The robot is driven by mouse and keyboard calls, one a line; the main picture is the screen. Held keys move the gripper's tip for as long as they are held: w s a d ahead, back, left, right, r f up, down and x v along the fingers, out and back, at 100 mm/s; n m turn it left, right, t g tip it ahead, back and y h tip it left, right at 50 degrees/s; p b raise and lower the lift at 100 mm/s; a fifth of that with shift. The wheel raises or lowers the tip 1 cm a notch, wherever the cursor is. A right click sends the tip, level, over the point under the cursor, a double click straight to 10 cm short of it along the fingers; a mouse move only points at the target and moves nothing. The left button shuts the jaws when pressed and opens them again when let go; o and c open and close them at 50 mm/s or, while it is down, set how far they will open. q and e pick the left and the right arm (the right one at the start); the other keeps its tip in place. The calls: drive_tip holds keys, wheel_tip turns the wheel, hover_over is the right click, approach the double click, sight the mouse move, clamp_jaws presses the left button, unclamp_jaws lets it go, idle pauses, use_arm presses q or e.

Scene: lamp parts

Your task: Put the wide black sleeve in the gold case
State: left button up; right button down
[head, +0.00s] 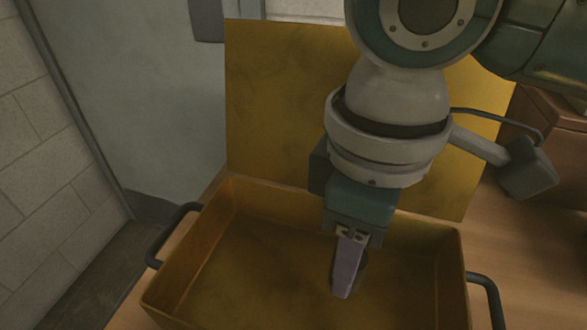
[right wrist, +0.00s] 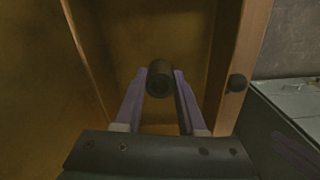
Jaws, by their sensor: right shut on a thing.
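The gold case (head: 195,285) stands open on a wooden surface, its lid (head: 275,100) upright at the back. My right gripper (head: 345,290) reaches down into the case opening, over its floor. In the right wrist view, its two purple fingers (right wrist: 160,90) are shut on the wide black sleeve (right wrist: 159,79), a short dark cylinder held at the fingertips. In the head view the sleeve (head: 362,268) is mostly hidden behind a finger. I see no contact between the sleeve and the case floor. My left gripper is not in view.
The case has dark handles on its left (head: 158,250) and right (head: 488,296) sides. A reddish-brown box (head: 545,115) stands on the wooden surface at the right. The visible case floor is bare, with free room left of the gripper.

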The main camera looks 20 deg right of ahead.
drive_tip(key=shift+f+b, duration=0.6)
drive_tip(key=shift+f, duration=2)
drive_tip(key=shift+f, duration=0.1)
drive_tip(key=c, duration=0.5)
unclamp_jaws()
wheel_tip(320, 180, up, 12)
drive_tip(key=p, duration=0.3)
